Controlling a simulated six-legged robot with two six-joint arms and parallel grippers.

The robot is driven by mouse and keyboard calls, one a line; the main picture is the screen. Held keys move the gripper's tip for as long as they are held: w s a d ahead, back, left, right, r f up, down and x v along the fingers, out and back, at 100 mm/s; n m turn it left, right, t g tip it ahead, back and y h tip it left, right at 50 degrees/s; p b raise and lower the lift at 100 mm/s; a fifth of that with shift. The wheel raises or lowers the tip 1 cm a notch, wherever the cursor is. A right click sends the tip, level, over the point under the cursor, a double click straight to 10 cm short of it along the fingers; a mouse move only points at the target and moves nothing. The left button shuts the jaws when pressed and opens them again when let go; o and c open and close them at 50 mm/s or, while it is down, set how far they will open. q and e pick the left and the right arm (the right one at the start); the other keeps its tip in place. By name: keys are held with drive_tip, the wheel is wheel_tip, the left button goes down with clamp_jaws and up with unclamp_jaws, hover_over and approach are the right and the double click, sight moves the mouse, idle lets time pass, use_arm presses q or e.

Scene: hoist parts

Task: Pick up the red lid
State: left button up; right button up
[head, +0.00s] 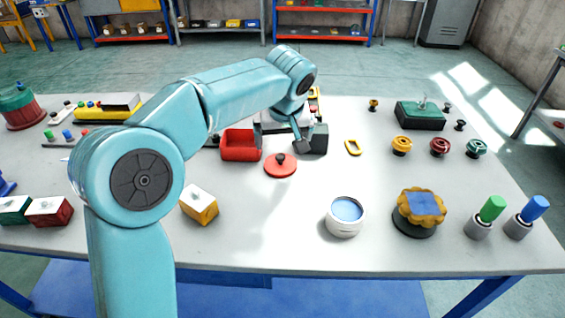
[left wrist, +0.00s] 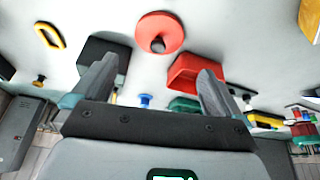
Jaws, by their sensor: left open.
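The red lid (head: 281,168) is a flat round disc with a dark knob, lying on the table near its middle. It also shows in the left wrist view (left wrist: 172,28), beyond my open fingers. My left gripper (head: 302,146) is over the table behind the lid and slightly to its right, in front of a dark grey box. Its fingers are spread and empty in the left wrist view (left wrist: 158,70), apart from the lid. My right gripper is not in view.
A red open bin (head: 241,152) stands left of the lid, and the dark grey box (head: 318,141) is behind it to the right. A yellow ring (head: 353,147) lies further right. A white cup with blue inside (head: 344,222) stands nearer the front. The table in front of the lid is clear.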

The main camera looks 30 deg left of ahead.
sight(281, 159)
use_arm(q)
drive_tip(key=x, duration=1.1)
drive_tip(key=shift+d+b, duration=0.15)
drive_tip(key=shift+b, duration=0.15)
drive_tip(key=c, duration=0.8)
drive_tip(key=shift+r, duration=0.1)
